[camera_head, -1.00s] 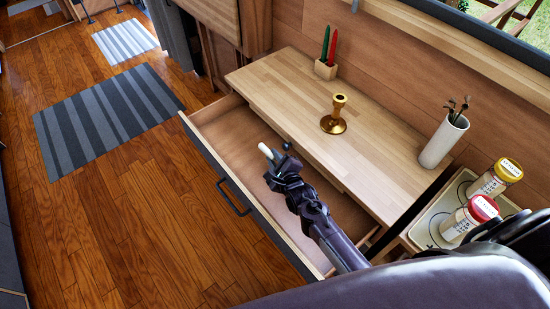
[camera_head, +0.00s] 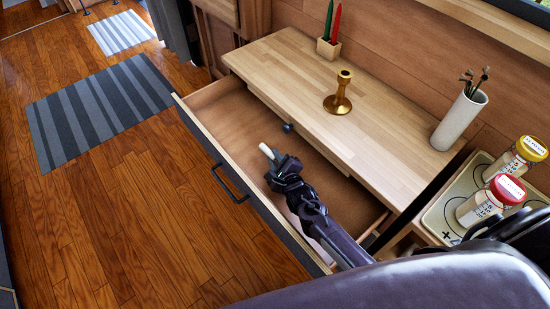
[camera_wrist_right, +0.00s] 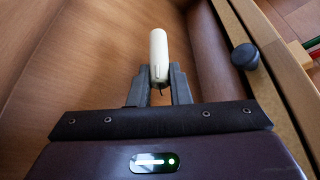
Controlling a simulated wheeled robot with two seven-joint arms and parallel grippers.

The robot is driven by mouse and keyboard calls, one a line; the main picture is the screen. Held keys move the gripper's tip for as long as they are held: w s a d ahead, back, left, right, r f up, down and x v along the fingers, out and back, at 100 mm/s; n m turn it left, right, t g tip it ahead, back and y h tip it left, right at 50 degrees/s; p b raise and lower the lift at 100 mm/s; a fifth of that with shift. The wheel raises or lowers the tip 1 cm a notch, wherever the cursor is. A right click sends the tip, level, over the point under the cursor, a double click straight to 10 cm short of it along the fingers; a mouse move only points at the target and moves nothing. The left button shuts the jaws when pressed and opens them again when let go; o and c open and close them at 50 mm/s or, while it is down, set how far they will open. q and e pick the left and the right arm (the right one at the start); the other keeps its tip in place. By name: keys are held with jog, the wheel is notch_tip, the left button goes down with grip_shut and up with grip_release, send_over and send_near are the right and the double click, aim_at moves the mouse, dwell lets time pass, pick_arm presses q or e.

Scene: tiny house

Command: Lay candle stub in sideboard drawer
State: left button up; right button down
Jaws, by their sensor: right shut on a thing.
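The white candle stub (camera_head: 267,151) is held between the fingertips of my right gripper (camera_head: 277,163). In the right wrist view the candle stub (camera_wrist_right: 158,52) sticks out beyond the two fingers of my right gripper (camera_wrist_right: 159,80), its dark wick toward my palm. The sideboard drawer (camera_head: 225,128) is pulled open, with a bare wooden floor. My right gripper and the candle stub are over the drawer opening; I cannot tell whether the stub touches the floor. My left gripper is not in view.
The sideboard top (camera_head: 290,65) holds a brass candlestick (camera_head: 338,100), a block with red and green candles (camera_head: 329,47) and a white vase (camera_head: 459,121). Jars (camera_head: 490,200) stand at the right. A dark round knob (camera_head: 288,127) shows beside the drawer.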

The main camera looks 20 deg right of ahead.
jog(key=shift+f, duration=0.15)
jog(key=c, duration=1.3)
grip_release()
jog(key=p+v, duration=0.5)
jog(key=v, duration=0.1)
jog(key=shift+s+r, duration=0.3)
jog(key=shift+s, duration=0.05)
jog(key=shift+s+p, duration=0.35)
jog(key=shift+s, duration=0.2)
